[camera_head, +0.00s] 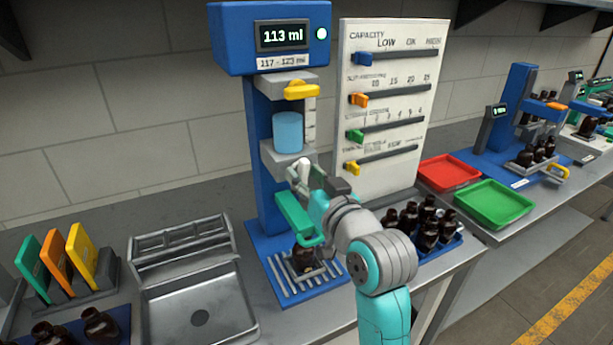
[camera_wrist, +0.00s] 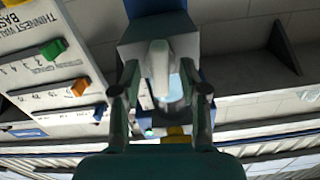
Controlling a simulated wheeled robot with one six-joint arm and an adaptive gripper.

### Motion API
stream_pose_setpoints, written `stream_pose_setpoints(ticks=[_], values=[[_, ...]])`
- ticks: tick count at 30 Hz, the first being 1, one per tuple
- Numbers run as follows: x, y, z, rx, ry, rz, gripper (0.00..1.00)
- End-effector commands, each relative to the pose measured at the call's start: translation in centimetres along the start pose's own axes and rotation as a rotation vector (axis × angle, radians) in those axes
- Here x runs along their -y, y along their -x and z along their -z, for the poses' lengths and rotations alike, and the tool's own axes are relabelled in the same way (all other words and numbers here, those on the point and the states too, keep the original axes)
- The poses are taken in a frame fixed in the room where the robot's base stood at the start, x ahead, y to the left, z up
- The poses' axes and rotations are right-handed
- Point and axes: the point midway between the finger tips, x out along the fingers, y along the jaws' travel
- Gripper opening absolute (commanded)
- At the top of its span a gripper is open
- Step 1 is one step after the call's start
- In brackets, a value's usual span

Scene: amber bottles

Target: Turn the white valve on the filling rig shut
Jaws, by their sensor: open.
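The blue filling rig (camera_head: 262,150) stands on the bench in the head view. Its display (camera_head: 283,36) reads 113 ml, above a label reading 117 - 123 ml. The white valve (camera_head: 301,168) sits below the blue cylinder (camera_head: 288,131), partly hidden by my gripper (camera_head: 318,178). In the wrist view the white valve handle (camera_wrist: 159,62) lies lengthwise between the two fingers of my open gripper (camera_wrist: 160,90), with gaps visible on both sides. I cannot tell its exact angle. A dark bottle (camera_head: 304,259) stands low on the rig's base.
A yellow lever (camera_head: 301,90) is higher on the rig. A white slider panel (camera_head: 388,100) stands close on the right, and dark bottles (camera_head: 425,225) stand near my arm. A metal tray (camera_head: 198,310) is left; red (camera_head: 449,170) and green (camera_head: 495,203) trays are right.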

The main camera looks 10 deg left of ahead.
Motion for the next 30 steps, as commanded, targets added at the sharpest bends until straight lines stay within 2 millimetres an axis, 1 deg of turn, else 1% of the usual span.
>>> stream_pose_setpoints(ticks=[8, 9, 11, 12, 14, 23, 30], values=[[0.0, -0.17, 0.02, -0.001, 0.0, 0.0, 0.44], [0.0, -0.17, 0.02, -0.001, 0.0, 0.0, 0.39], [0.0, -0.17, 0.01, -0.001, 0.0, 0.0, 0.24], [0.0, -0.16, 0.01, 0.0, 0.0, 0.0, 0.14], [0.0, -0.16, 0.01, 0.0, 0.0, 0.0, 0.0], [0.0, -0.16, 0.01, 0.0, -0.01, 0.0, 0.0], [-0.03, -0.16, 0.0, 0.0, -0.1, 0.0, 0.0]])
